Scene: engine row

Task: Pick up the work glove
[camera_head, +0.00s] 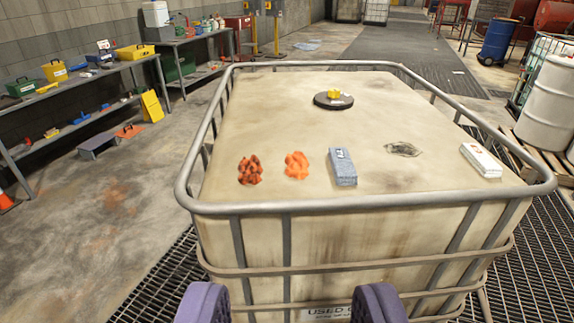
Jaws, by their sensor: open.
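No thing here can be told for certain as the work glove. Two crumpled orange things lie near the front left of the tank top: a darker, speckled one (250,171) and a lighter one (296,165). Either may be the glove. A small yellow lump (334,93) on the black round lid (333,102) farther back is also too small to name. My gripper (290,303) shows as two purple fingers at the bottom edge, open wide with nothing between them. It is in front of the tank, apart from all these things.
The caged tank (370,115) has a raised grey rail (370,201) around its top. A blue-grey box (342,166), a dark flat patch (403,149) and a white box (480,160) are to the right. Shelves (80,75) line the left wall; white drum (548,100) at right.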

